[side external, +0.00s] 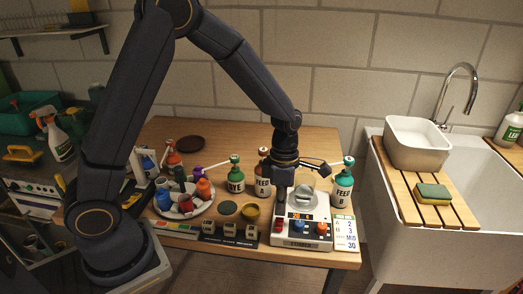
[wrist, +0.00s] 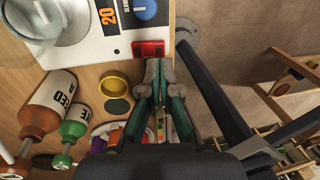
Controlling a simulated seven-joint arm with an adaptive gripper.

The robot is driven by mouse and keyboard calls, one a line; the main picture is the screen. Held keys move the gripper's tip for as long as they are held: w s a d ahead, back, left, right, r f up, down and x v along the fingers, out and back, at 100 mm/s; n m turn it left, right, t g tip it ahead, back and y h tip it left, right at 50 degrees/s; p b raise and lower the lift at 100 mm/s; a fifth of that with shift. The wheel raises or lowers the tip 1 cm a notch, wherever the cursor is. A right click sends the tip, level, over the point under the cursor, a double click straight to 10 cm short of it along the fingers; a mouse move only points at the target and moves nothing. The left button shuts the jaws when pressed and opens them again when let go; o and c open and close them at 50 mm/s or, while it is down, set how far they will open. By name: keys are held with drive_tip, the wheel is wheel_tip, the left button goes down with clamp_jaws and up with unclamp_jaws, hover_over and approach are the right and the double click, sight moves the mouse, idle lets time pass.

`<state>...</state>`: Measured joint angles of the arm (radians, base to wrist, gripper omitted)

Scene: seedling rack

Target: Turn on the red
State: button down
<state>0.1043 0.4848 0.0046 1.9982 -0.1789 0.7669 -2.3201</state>
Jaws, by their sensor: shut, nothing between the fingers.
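A white control unit (side external: 303,232) stands near the table's front edge, with a grey round top part, a blue knob and an orange knob on it. A red switch (wrist: 148,49) sits on the unit's edge in the wrist view; it also shows at the unit's left end in the side view (side external: 278,226). My gripper (wrist: 156,72) is shut and empty, pointing down. Its fingertips are right beside the red switch in the wrist view; I cannot tell whether they touch it. Whether the switch is on or off cannot be told.
Bottles (side external: 236,178) with labels stand behind the unit, and a green-capped feed bottle (side external: 343,186) stands at its right. A yellow cup (side external: 251,212), a plate of small containers (side external: 164,210) and a row of small blocks (side external: 229,229) are to the left. A sink (side external: 460,240) is at right.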

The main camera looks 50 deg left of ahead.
sight(279, 226)
drive_tip(key=f, duration=0.3)
drive_tip(key=shift+s+d+f, duration=0.2)
drive_tip(key=shift+f, duration=0.15)
drive_tip(key=shift+s+d+f, duration=0.15)
drive_tip(key=shift+f, duration=0.2)
drive_tip(key=shift+w+a+r, duration=0.2)
drive_tip(key=shift+w+a, duration=0.35)
drive_tip(key=shift+w, duration=0.05)
wheel_tip(279, 226, up, 14)
drive_tip(key=s+d, duration=0.1)
drive_tip(key=shift+s+d, duration=0.25)
drive_tip(key=shift+s, duration=0.05)
